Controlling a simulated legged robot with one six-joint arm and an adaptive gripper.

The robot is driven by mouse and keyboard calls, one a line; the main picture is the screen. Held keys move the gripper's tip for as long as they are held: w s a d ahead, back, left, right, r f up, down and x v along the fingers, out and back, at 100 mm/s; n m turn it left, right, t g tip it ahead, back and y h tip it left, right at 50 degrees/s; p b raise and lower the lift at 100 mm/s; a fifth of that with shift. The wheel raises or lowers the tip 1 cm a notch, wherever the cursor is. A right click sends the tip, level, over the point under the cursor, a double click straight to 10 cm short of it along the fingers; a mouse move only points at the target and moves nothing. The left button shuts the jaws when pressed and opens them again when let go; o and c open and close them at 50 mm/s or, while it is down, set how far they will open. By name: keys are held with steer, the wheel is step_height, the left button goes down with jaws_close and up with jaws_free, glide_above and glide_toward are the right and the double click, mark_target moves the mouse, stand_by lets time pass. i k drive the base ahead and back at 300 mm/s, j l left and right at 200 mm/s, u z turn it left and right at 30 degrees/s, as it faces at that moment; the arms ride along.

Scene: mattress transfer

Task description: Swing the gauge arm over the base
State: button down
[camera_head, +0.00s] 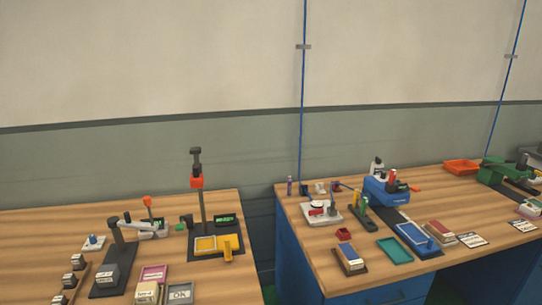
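Which device is the gauge is not certain from this one distant view. On the left bench, a dark stand (113,247) rises from a flat black base (107,284). A light grey arm (147,231) reaches right from near it, with an orange knob (147,201) above and a green piece (180,227) near its right end. The arm appears to lie off to the right of the base. Beside it stands a tall dark column with a red head (197,182) over a black plate (233,257). My gripper is not in view.
The left bench (220,290) also holds a yellow tray (215,245), an OK block (180,293) and a pink tray (153,273). A gap separates it from the right bench (305,245), which holds a blue device (385,191) and a teal tray (395,250).

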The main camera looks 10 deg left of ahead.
mark_target(113, 222)
steer(key=u, duration=1.6)
steer(key=i+j+z, duration=0.2)
steer(key=z, duration=0.25)
steer(key=i+j+z, duration=0.15)
steer(key=j+z, duration=0.15)
steer(key=z, duration=0.15)
steer(key=i+j, duration=0.15)
steer(key=j, duration=0.25)
steer(key=i+j+z, duration=0.1)
steer(key=j, duration=0.3)
steer(key=i+j, duration=0.2)
steer(key=j, duration=0.2)
steer(key=i+j+z, duration=0.1)
steer(key=j, duration=0.3)
steer(key=i+j, duration=0.15)
steer(key=j, duration=0.25)
steer(key=i+j+z, duration=0.1)
steer(key=j, duration=0.3)
